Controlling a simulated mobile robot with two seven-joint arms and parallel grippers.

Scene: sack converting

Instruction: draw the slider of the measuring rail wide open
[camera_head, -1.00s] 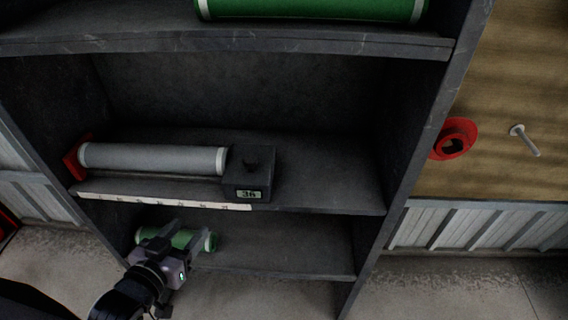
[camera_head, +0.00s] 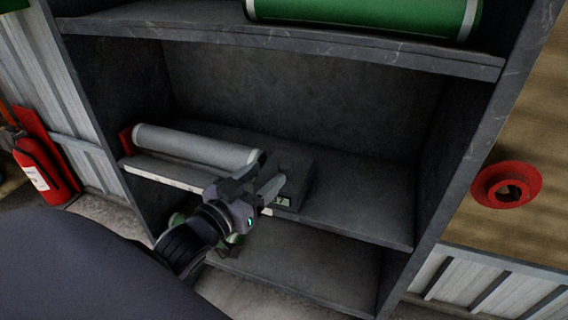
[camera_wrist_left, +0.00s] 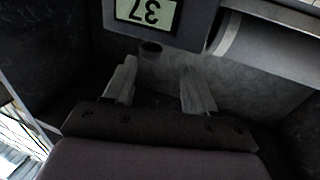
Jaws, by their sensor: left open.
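The measuring rail's pale scale strip (camera_head: 160,177) runs along the front of the middle shelf, with a red end stop (camera_head: 126,139) at its left. The slider (camera_head: 299,178) is a dark box at the right end of a grey roll (camera_head: 195,147). In the left wrist view its display (camera_wrist_left: 148,14) reads 37 upside down, and a dark round knob (camera_wrist_left: 151,47) shows below it. My left gripper (camera_head: 262,182) is open in front of the slider, partly hiding it. The knob appears just beyond the fingertips and between them; contact cannot be told. My right gripper is out of view.
A green roll (camera_head: 365,12) lies on the shelf above. Another green roll (camera_head: 178,220) below is mostly hidden by my arm. The middle shelf (camera_head: 365,213) is clear right of the slider, up to the rack's side wall. A fire extinguisher (camera_head: 45,170) stands at left.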

